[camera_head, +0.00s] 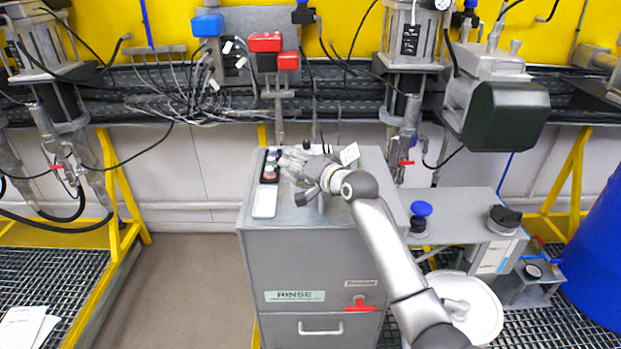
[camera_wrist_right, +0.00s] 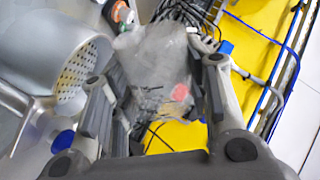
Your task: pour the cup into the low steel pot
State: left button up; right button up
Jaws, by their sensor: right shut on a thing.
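My right gripper (camera_head: 306,180) is above the top of the grey cabinet, with its arm coming in from the lower right. It is shut on a clear, see-through cup (camera_wrist_right: 152,72), which sits between the two fingers in the right wrist view. A small reddish patch shows through the cup; I cannot tell whether it is inside or behind it. A round steel vessel (camera_wrist_right: 38,48) with a perforated inner plate is at the left of the wrist view, apart from the cup. I cannot tell whether it is the low steel pot. My left gripper is not in view.
The grey cabinet (camera_head: 310,265) carries a white flat item (camera_head: 265,203) and a dark tray (camera_head: 269,172) at its left. Pump units (camera_head: 405,85) and a black-fronted motor (camera_head: 507,117) stand behind. A blue knob (camera_head: 421,208) is to the right.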

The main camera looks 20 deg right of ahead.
jog(key=shift+a+f+n+t+h+b, duration=0.3)
jog(key=shift+n+t+b, duration=0.1)
jog(key=shift+n+b, duration=0.45)
jog(key=shift+s+a+f+n, duration=0.15)
jog(key=shift+a+n, duration=0.15)
jog(key=shift+n, duration=0.25)
jog(key=a+f+n+b, duration=0.1)
jog(key=n, duration=0.1)
jog(key=s+a+f+n+t+b, duration=0.1)
jog(key=a, duration=0.1)
jog(key=s+a+f+n+t+h+b, duration=0.1)
jog(key=n, duration=0.1)
jog(key=shift+s+a+f+n, duration=0.1)
jog(key=shift+a+f+n, duration=0.1)
jog(key=shift+f+n, duration=0.15)
jog(key=shift+a+f+n+t+b, duration=0.15)
jog(key=shift+f+n+t+b, duration=0.15)
jog(key=shift+f+b, duration=0.25)
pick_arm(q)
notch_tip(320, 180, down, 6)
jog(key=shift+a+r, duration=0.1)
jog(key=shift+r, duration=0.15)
pick_arm(e)
jog(key=shift+s+a+f, duration=0.1)
jog(key=shift+a, duration=0.05)
